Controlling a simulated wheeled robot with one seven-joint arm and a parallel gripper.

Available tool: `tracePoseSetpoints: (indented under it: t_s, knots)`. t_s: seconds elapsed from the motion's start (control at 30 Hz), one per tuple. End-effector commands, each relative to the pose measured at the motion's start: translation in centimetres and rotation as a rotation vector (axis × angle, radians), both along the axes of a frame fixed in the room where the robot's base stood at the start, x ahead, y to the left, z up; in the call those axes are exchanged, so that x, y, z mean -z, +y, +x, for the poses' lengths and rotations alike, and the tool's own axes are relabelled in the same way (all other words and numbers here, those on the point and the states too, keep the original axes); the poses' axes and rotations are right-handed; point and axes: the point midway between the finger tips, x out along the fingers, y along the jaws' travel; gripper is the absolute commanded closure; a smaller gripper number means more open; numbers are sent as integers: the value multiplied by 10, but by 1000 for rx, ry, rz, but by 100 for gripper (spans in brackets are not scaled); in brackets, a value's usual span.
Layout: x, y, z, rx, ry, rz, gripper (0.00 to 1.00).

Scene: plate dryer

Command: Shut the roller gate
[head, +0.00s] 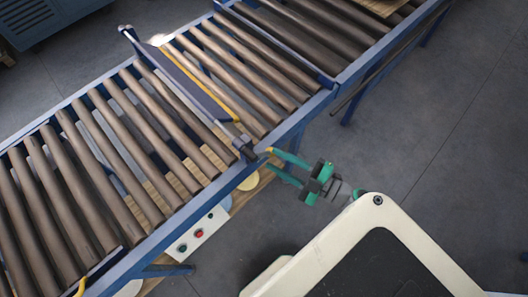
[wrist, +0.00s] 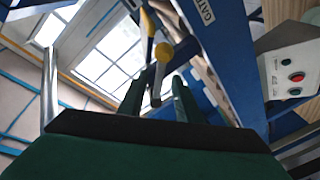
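The roller gate (head: 192,80) is a long dark panel with a yellow edge, set across the roller conveyor in the head view. Its near end meets the conveyor's blue side rail. A grey lever with a yellow knob (wrist: 163,52) shows in the wrist view, near a blue plate labelled GATE (wrist: 207,12). My gripper (head: 274,162) is beside the near rail at the gate's end. In the wrist view its two green fingers (wrist: 160,88) are apart, with the lever appearing between them. I cannot tell whether they touch it.
A control box (head: 200,232) with red and green buttons hangs below the near rail, left of my gripper. It also shows in the wrist view (wrist: 290,72). A wooden board (head: 380,5) lies on the far rollers. The floor at the right is clear.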

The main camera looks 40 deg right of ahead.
Motion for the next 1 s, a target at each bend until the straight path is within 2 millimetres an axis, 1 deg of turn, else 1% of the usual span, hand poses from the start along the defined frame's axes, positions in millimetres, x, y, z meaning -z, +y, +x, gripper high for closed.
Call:
tracePoseSetpoints:
  t_s: [0.03, 0.1, 0.3, 0.5, 0.73, 0.77, 0.8, 0.87, 1.0]
  knots:
    - [-1, 5, 10, -4, -3, 1, 69]
    - [-1, 8, 20, -2, -2, 1, 69]
    - [0, 16, 42, -1, -1, 0, 69]
    - [0, 18, 49, 1, 1, -1, 69]
    - [0, 18, 49, 2, 1, 0, 69]
    - [0, 18, 49, 2, 1, 0, 76]
    - [0, 18, 49, 2, 1, 0, 86]
    - [0, 18, 49, 1, 1, -1, 100]
    - [0, 18, 49, 2, 1, 0, 100]
